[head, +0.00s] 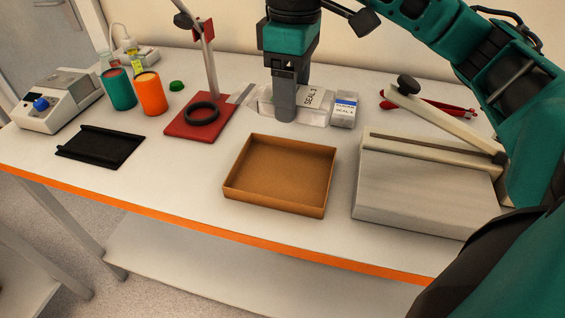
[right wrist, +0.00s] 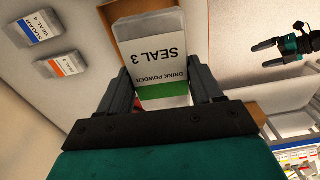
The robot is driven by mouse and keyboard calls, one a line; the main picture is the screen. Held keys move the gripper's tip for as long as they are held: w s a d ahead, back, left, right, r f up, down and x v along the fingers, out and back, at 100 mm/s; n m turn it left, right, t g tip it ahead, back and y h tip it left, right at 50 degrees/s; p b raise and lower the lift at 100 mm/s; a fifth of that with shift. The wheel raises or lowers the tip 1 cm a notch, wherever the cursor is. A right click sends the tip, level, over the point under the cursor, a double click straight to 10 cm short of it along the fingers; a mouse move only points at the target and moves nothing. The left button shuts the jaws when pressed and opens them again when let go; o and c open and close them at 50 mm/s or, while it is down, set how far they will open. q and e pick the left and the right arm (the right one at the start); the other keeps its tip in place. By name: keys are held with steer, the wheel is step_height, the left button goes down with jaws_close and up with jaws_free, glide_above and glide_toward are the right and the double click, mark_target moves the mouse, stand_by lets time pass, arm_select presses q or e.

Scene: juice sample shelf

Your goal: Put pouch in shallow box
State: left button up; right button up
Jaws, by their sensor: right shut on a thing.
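The shallow brown box (head: 278,178) stands empty near the table's front edge in the head view. My right gripper (head: 285,112) points down behind it. In the right wrist view my right gripper (right wrist: 168,100) is shut on a pouch (right wrist: 155,50) with a white label reading SEAL 3, DRINK POWDER and a green band. The pouch also shows beside and behind the fingers in the head view (head: 312,97); the fingers hide part of it. My left gripper (right wrist: 262,58) appears at the right of the right wrist view, fingers apart and empty.
A blue-banded pouch (head: 344,109) lies to the right of my right gripper. A red stand (head: 195,128) with a black ring is left of it. A black tray (head: 100,147) lies at left.

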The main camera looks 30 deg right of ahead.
steer(key=shift+w+r+n, duration=0.3)
steer(key=b, duration=0.1)
glide_above(287, 188)
step_height(287, 188, down, 16)
steer(key=shift+d+r, duration=0.1)
steer(key=shift+r, duration=0.15)
step_height(287, 188, down, 4)
steer(key=shift+f+b, duration=0.2)
steer(key=shift+b, duration=0.3)
steer(key=o, duration=0.9)
steer(key=shift+f, duration=0.1)
